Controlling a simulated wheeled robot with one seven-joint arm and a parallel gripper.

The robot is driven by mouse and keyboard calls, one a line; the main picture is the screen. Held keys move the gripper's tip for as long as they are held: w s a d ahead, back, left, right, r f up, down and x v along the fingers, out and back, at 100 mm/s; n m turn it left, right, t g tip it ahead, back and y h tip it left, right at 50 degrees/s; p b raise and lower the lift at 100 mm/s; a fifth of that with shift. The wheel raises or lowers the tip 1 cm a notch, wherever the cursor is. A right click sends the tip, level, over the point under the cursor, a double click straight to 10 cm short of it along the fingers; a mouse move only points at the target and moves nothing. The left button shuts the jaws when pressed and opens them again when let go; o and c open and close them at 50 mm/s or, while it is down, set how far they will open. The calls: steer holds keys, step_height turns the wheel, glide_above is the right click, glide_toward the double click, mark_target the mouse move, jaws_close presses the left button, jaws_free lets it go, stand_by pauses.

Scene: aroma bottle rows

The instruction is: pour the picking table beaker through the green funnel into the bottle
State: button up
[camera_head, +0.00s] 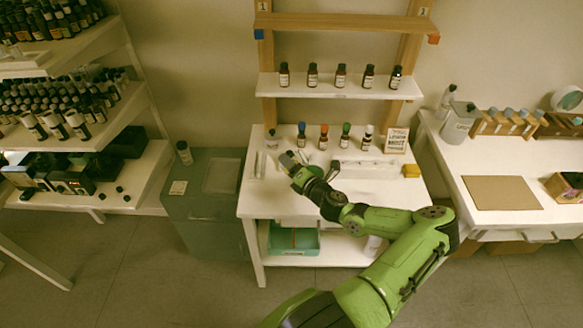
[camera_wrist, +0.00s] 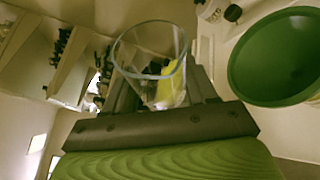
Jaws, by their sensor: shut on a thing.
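A clear glass beaker (camera_wrist: 126,62) is between the fingers of my gripper (camera_wrist: 160,92), which is shut on it. The beaker looks tilted in the wrist view, and something yellow shows in or through its glass; I cannot tell which. The green funnel (camera_wrist: 272,58) is close on the right in the wrist view, wide mouth showing, apart from the beaker. The bottle under the funnel is not visible. In the head view my gripper (camera_head: 290,162) is over the left part of the white table (camera_head: 255,208); the beaker and funnel are not clear there.
Dark bottles with blue (camera_head: 302,134), orange (camera_head: 323,139), green (camera_head: 345,137) and white (camera_head: 366,139) caps stand along the table's back. A sign (camera_head: 396,141) and yellow block (camera_head: 411,170) are at right. A shelf (camera_head: 340,90) with several bottles is above.

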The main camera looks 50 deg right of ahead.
steer(key=shift+f+m+b, duration=0.35)
steer(key=shift+m+b, duration=0.25)
steer(key=shift+b, duration=0.65)
steer(key=shift+r+m+t+p, duration=0.3)
steer(key=shift+m+t+p, duration=0.1)
steer(key=shift+p, duration=0.15)
steer(key=shift+r+m+p, duration=0.2)
steer(key=shift+m+p, duration=0.1)
steer(key=shift+p, duration=0.1)
steer(key=shift+s+d+r+m+t+p, duration=0.3)
steer(key=shift+s+d+m+t+p, duration=0.15)
steer(key=shift+m+p, duration=0.4)
stand_by(1.5)
steer(key=shift+d+r+m+t+h+p, duration=0.15)
steer(key=shift+r+m+t+h+p, duration=0.25)
steer(key=shift+m+p, duration=0.45)
stand_by(2.6)
